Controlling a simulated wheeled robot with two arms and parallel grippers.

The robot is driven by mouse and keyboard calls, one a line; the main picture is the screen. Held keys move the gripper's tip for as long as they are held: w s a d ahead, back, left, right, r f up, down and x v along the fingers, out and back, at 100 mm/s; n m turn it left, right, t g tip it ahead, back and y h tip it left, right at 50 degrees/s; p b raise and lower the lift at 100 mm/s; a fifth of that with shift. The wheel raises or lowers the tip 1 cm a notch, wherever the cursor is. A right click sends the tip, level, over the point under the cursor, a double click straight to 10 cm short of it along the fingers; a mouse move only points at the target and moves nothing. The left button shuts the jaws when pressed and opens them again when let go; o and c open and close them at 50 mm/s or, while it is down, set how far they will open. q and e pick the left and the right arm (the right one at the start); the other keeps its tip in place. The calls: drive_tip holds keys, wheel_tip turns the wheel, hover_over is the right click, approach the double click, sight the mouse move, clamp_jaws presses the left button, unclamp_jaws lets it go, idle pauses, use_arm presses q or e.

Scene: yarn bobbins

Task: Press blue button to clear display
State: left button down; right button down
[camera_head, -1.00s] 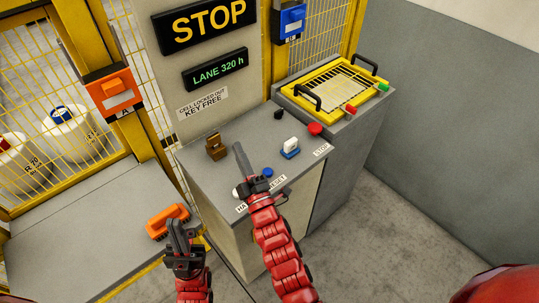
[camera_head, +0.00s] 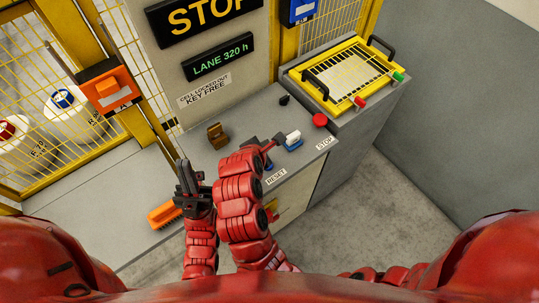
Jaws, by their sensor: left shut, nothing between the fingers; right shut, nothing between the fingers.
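The dark display (camera_head: 218,65) reads "LANE 320 h" in green, under a STOP sign. The blue button, seen earlier above the RESET label (camera_head: 276,176), is now hidden behind my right arm. My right gripper (camera_head: 266,161) is mostly hidden behind its own red arm links, over the console at the RESET label. Whether it touches the button cannot be seen. My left gripper (camera_head: 187,178) is shut and empty, upright at the console's left front edge, just left of my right arm.
An orange brush (camera_head: 162,215) lies left. A yellow-framed grated box (camera_head: 340,82) stands right.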

drive_tip(key=shift+s, duration=0.15)
wheel_tip(320, 180, down, 7)
drive_tip(key=b, duration=0.7)
drive_tip(key=shift+f, duration=0.9)
idle(1.3)
drive_tip(key=shift+f, duration=0.4)
